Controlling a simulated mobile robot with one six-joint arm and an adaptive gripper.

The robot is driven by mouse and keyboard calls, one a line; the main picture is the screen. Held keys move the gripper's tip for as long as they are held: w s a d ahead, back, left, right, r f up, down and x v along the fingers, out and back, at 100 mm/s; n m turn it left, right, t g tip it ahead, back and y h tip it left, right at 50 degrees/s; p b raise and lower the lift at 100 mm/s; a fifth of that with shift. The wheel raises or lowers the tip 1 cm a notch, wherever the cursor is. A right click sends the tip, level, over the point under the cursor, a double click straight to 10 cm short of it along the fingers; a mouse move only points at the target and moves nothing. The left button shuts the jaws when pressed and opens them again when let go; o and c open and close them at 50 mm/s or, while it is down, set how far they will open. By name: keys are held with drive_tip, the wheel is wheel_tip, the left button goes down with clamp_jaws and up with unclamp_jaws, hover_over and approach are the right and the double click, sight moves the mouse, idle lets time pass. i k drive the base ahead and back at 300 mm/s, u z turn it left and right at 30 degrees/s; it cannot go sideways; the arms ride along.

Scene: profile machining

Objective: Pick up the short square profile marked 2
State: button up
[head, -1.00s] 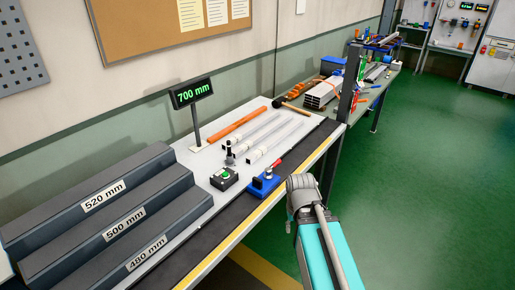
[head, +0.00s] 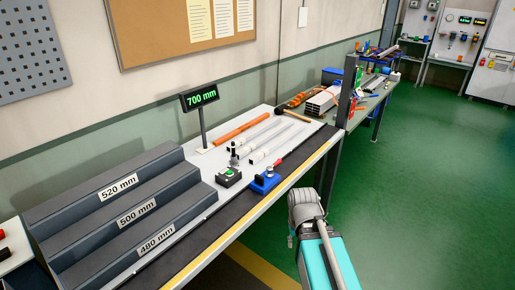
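Several light, silvery profiles lie side by side on the workbench, among them one at the back (head: 258,137) and one nearer the front edge (head: 279,146). They have pale ends towards the left. Any number marks are too small to read, so I cannot tell which one is marked 2. My arm shows at the lower middle right, in front of the bench and apart from the profiles. My gripper itself cannot be made out.
An orange bar (head: 241,130) lies behind the profiles. A blue clamp-like tool (head: 265,183), a small box with a green button (head: 229,177) and a 700 mm display (head: 201,98) stand nearby. Dark steps (head: 120,215) fill the left. Green floor (head: 430,200) is clear at right.

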sight(246, 138)
drive_tip(key=u, duration=0.1)
drive_tip(key=i, duration=0.95)
drive_tip(key=z, duration=0.05)
